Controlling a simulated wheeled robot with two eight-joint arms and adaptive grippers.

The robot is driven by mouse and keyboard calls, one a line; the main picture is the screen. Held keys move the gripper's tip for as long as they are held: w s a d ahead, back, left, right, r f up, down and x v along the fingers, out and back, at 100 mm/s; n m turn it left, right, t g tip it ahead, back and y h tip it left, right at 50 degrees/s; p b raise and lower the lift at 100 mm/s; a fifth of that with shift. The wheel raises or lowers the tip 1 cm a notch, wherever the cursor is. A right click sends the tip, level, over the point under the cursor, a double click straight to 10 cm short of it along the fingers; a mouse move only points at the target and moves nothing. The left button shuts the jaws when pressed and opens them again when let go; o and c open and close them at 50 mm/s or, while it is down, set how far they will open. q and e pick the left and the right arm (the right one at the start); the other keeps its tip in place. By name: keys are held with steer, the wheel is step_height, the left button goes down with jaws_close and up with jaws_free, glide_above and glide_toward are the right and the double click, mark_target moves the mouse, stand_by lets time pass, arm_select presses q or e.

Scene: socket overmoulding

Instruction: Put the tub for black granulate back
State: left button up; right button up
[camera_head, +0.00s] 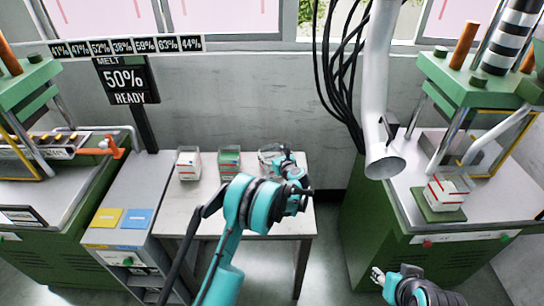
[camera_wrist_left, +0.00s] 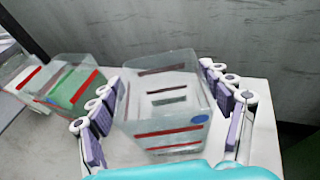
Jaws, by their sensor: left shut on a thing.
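A clear tub (camera_wrist_left: 170,115) with red stripes and a blue dot is between the fingers of my left gripper (camera_wrist_left: 163,95) in the left wrist view. The gripper is shut on it. The tub stands upright and looks empty of dark granulate. In the head view this tub (camera_head: 268,156) is at the right end of the small table (camera_head: 205,205), partly hidden by my left gripper (camera_head: 282,162). I cannot tell whether its base touches the table top. My right gripper (camera_head: 378,276) is low at the front right, away from the tubs; its fingers are too small to judge.
A tub with white contents (camera_head: 188,164) and a tub with green contents (camera_head: 229,161) stand to the left on the table. Another tub (camera_head: 446,191) sits on a green pad at the right press. A white pipe (camera_head: 378,100) hangs between table and press.

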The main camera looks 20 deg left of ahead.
arm_select(q)
steer(key=shift+f, duration=0.15)
steer(key=o, duration=1.9)
